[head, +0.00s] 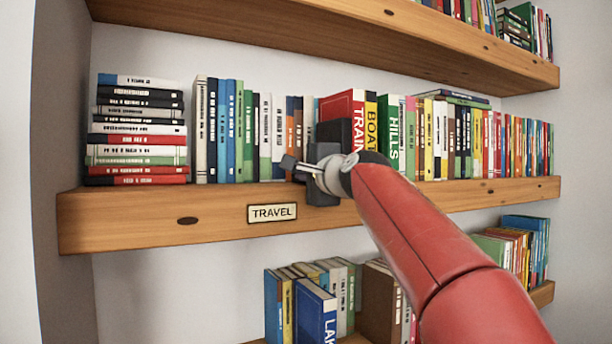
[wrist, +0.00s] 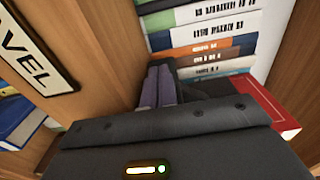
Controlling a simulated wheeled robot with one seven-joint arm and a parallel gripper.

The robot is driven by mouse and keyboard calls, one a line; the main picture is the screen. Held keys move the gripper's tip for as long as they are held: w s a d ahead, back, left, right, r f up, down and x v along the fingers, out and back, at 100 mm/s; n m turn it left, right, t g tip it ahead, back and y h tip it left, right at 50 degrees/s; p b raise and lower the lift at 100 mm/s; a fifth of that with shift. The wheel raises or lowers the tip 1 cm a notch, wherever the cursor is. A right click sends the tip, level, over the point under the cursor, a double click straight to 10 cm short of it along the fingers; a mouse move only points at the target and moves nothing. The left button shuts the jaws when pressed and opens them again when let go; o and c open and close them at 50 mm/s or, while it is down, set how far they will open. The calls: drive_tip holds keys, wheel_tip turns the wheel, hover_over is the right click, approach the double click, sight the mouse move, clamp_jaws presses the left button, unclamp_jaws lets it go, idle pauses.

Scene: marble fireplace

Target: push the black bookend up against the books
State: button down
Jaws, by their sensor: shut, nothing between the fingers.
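The black bookend (head: 332,131) stands upright on the middle shelf, partly in front of the red TRAIN book (head: 353,104). My gripper (head: 291,164) is shut and empty, low in front of the bookend, and covers its lower part. The fingers point left toward the books. The row of books (head: 265,135) stands just left of the bookend; I cannot tell whether they touch. In the wrist view the shut fingers (wrist: 158,88) show beyond my dark gripper body, with book spines (wrist: 205,42) above them.
The wooden shelf (head: 150,216) carries a TRAVEL label (head: 272,212) on its front edge. A flat stack of books (head: 137,130) lies at the left end. More upright books (head: 460,140) fill the right side. Another shelf (head: 330,30) hangs above.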

drive_tip(key=shift+w+d, duration=0.2)
drive_tip(key=shift+d, duration=0.15)
drive_tip(key=shift+w+d+f, duration=0.1)
drive_tip(key=shift+w+d, duration=0.25)
drive_tip(key=shift+d, duration=0.2)
drive_tip(key=shift+w+d+f, duration=0.1)
drive_tip(key=shift+w+d, duration=0.2)
drive_tip(key=shift+d, duration=0.2)
drive_tip(key=shift+s+a+r+p, duration=0.1)
drive_tip(key=shift+s+a, duration=0.25)
drive_tip(key=shift+a, duration=0.2)
drive_tip(key=shift+s+a+f+p, duration=0.15)
drive_tip(key=shift+s+a, duration=0.15)
drive_tip(key=shift+a, duration=0.2)
drive_tip(key=shift+s+a+r+p, duration=0.15)
drive_tip(key=shift+s+a, duration=0.2)
drive_tip(key=shift+a, duration=0.2)
drive_tip(key=shift+s, duration=0.1)
drive_tip(key=b+v, duration=0.5)
drive_tip(key=v, duration=0.9)
drive_tip(key=shift+d+b, duration=0.15)
drive_tip(key=shift+b, duration=0.25)
drive_tip(key=shift+w, duration=0.2)
